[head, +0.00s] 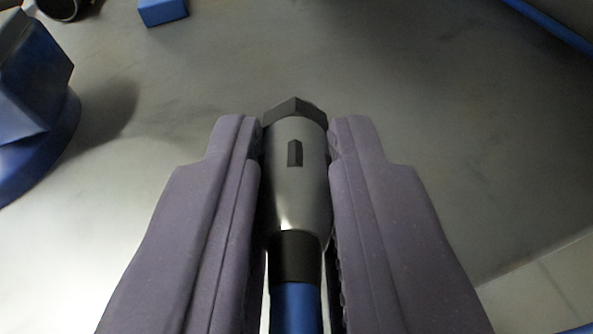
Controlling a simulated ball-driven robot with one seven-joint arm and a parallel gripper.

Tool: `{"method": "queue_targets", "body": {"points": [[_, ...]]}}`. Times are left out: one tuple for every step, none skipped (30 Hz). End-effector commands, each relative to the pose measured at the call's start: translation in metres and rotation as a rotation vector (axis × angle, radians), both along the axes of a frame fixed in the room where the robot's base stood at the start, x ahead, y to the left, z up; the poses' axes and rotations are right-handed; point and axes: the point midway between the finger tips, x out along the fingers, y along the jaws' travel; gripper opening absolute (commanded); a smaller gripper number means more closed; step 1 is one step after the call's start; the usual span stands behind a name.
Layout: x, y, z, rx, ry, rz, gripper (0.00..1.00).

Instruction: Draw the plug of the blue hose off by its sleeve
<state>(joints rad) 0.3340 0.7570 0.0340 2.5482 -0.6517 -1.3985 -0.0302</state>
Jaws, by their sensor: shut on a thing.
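My gripper (295,140) fills the lower middle of the head view, its two purple-grey fingers shut on the plug (303,199) from left and right. The plug has a grey metal body with a small dark raised key on top and a black hexagonal end (295,113) pointing away from me. Behind the body is a black collar (295,258), and the blue hose (296,308) runs from it toward the bottom edge. I cannot tell from this view whether the black hexagonal end belongs to the plug or to a fitting in front of it.
A blue faceted object on a round base (30,110) stands at the left. A small blue block (162,11) and a dark round part (62,8) lie at the upper left. A blue rail (555,28) crosses the upper right. The grey surface (440,110) right of the gripper is clear.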

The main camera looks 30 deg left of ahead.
Motion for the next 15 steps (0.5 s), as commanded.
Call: {"method": "queue_targets", "body": {"points": [[-0.002,-0.001,0.001,0.000,0.011,0.006,0.00],[-0.003,-0.001,0.000,0.000,0.015,0.008,0.00],[-0.002,-0.002,-0.002,0.000,0.018,0.009,0.00],[-0.001,-0.002,-0.003,0.001,0.020,0.009,0.00],[0.000,-0.002,-0.005,0.001,0.020,0.010,0.00],[0.003,-0.002,-0.006,0.001,0.017,0.010,0.00],[0.005,-0.002,-0.008,0.000,0.017,0.010,0.00],[0.007,-0.002,-0.009,0.000,0.017,0.010,0.00],[0.010,-0.002,-0.011,0.001,0.017,0.010,0.00],[0.012,-0.002,-0.012,0.000,0.016,0.010,0.00],[0.014,-0.002,-0.013,-0.001,0.016,0.010,0.00],[0.017,-0.002,-0.014,0.001,0.015,0.010,0.00],[0.019,-0.002,-0.015,-0.001,0.015,0.009,0.00],[0.022,-0.001,-0.014,0.000,0.017,0.010,0.00],[0.027,-0.001,-0.014,0.000,0.018,0.010,0.00]]}}
